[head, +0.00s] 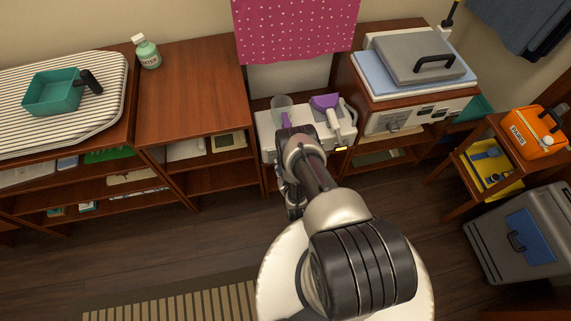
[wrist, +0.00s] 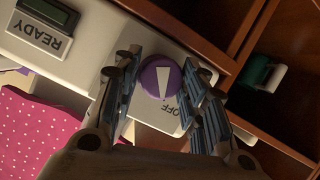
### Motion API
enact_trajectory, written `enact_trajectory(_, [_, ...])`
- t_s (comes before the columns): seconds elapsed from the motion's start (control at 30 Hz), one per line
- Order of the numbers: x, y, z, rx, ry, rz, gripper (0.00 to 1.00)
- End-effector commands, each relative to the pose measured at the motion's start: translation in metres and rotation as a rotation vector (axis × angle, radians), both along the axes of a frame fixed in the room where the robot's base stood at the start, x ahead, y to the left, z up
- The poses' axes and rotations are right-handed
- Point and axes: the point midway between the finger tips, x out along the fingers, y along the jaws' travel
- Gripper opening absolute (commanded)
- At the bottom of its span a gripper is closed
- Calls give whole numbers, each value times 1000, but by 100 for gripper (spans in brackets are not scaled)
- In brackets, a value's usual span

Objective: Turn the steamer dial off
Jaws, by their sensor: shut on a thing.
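The purple steamer dial (wrist: 150,82) has a white wedge mark running roughly up and down the wrist view. An OFF label (wrist: 182,112) is printed below and right of it, partly hidden by a finger. I cannot tell whether the mark points at OFF. My gripper (wrist: 160,70) has one finger on each side of the dial and is shut on it. The white steamer (head: 265,130) stands between the wooden cabinets in the head view. My arm hides the dial there.
A READY label (wrist: 38,37) and a small display sit on the steamer's panel. A purple steamer head (head: 325,101) and a clear cup (head: 282,103) are on top. A pink dotted cloth (head: 296,30) hangs behind. Wooden shelves (head: 198,85) flank the steamer.

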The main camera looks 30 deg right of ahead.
Motion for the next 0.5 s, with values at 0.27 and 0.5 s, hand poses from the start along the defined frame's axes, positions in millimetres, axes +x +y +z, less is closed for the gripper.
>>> enact_trajectory(0.27, [3, 3, 1, -170, 46, 6, 15])
enact_trajectory(0.5, [3, 3, 1, -258, 70, 6, 15])
